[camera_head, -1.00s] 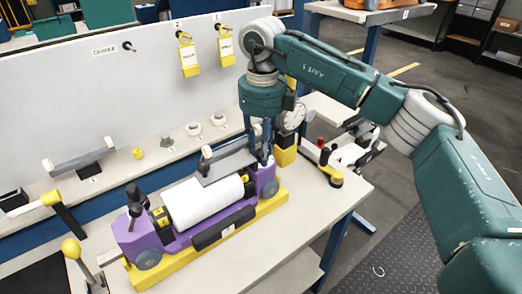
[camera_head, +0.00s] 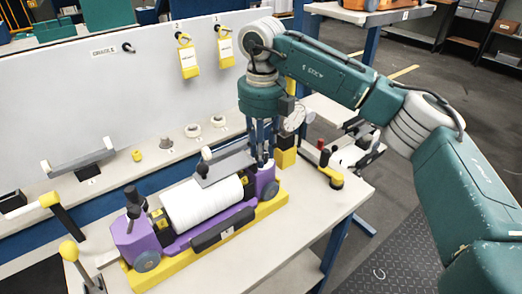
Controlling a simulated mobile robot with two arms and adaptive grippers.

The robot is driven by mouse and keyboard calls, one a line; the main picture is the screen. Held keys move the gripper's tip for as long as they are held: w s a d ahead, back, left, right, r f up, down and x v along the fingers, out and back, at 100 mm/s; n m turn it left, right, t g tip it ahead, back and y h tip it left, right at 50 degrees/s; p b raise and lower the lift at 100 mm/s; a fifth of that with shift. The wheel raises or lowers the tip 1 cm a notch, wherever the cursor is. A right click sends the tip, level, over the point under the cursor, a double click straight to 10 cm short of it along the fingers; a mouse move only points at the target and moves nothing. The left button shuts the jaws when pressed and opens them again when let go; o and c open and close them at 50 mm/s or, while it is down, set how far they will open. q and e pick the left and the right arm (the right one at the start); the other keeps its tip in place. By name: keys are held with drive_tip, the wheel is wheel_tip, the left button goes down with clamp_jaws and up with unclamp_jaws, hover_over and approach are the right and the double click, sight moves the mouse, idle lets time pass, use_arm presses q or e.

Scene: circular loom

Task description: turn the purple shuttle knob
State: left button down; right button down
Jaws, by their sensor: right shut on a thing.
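The purple shuttle (camera_head: 178,239) lies in a yellow cradle (camera_head: 212,247) on the bench, with a large white roll of yarn (camera_head: 203,203) in its middle. My right gripper (camera_head: 262,158) points straight down at the shuttle's right end (camera_head: 267,184). Its fingers are shut on the shuttle knob there, which they mostly hide. A black knob (camera_head: 132,194) stands up on the shuttle's left end, clear of the gripper. A grey plate (camera_head: 226,168) lies behind the roll, close to the fingers. My left gripper is not in view.
A yellow-knobbed lever (camera_head: 70,250) and a black lever with a yellow end (camera_head: 62,208) stand at the left. White rings (camera_head: 193,130) and a dial gauge (camera_head: 295,118) are behind. A white board with yellow tags (camera_head: 188,60) closes off the back. The bench front (camera_head: 290,238) is bare.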

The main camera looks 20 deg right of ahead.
drive_tip(key=shift+s+f, duration=0.15)
drive_tip(key=shift+s, duration=0.05)
drive_tip(key=c, duration=1.4)
unclamp_jaws()
drive_tip(key=shift+s+d, duration=0.1)
drive_tip(key=shift+r, duration=0.45)
wheel_tip(320, 180, up, 11)
drive_tip(key=shift+r, duration=0.2)
